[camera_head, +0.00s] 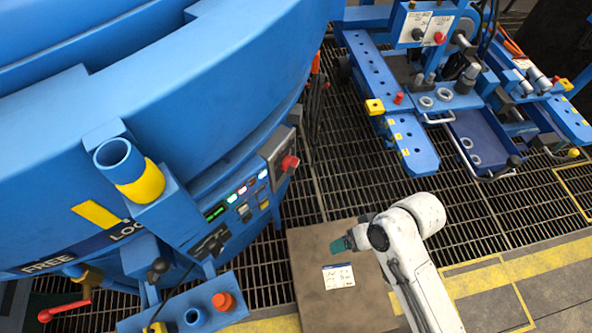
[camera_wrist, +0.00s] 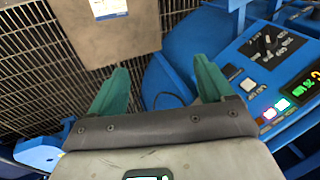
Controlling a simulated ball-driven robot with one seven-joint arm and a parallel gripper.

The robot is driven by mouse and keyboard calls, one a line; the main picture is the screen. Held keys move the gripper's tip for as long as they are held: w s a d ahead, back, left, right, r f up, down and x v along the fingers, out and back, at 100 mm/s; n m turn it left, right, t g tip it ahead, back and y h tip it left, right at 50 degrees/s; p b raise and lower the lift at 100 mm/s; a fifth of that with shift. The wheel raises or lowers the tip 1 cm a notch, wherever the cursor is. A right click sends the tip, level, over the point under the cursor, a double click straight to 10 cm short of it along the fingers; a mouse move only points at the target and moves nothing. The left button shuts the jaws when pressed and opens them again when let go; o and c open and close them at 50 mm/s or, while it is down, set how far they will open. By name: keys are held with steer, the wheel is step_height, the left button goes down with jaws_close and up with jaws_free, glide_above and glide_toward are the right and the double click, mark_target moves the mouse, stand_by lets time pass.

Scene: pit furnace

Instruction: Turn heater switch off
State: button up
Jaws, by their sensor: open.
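A red knob (camera_head: 289,162) sits on a grey box above the panel. I cannot read which control is the heater switch. My gripper (camera_head: 343,242) is right of the panel, apart from it. In the wrist view its green fingers (camera_wrist: 162,80) are spread and empty, left of the black knob.
A brown plate (camera_head: 325,265) with a white label lies on the grating below my gripper. A red-handled valve (camera_head: 65,308) and an orange cap (camera_head: 222,301) are at the lower left. A blue rig (camera_head: 440,90) stands at the upper right. Open grating (camera_head: 380,170) lies between.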

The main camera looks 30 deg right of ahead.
steer(key=w+a+f+m+t+y+b, duration=0.2)
steer(key=w+f+m+t+y, duration=0.1)
steer(key=w+f+m, duration=0.15)
steer(key=m+t+y+b, duration=0.1)
steer(key=m+t+b, duration=0.4)
steer(key=m+t, duration=0.8)
glide_toward(295, 168)
steer(key=w+a, duration=0.1)
steer(key=w, duration=0.2)
steer(key=w+a+r+m+g, duration=0.1)
steer(key=w, duration=0.1)
steer(key=w+a+m+g, duration=0.1)
steer(key=w, duration=0.2)
steer(key=shift+w+a+r, duration=0.2)
steer(key=shift+w+r, duration=0.15)
steer(key=shift+r, duration=0.05)
steer(key=shift+b, duration=0.3)
steer(key=c, duration=1)
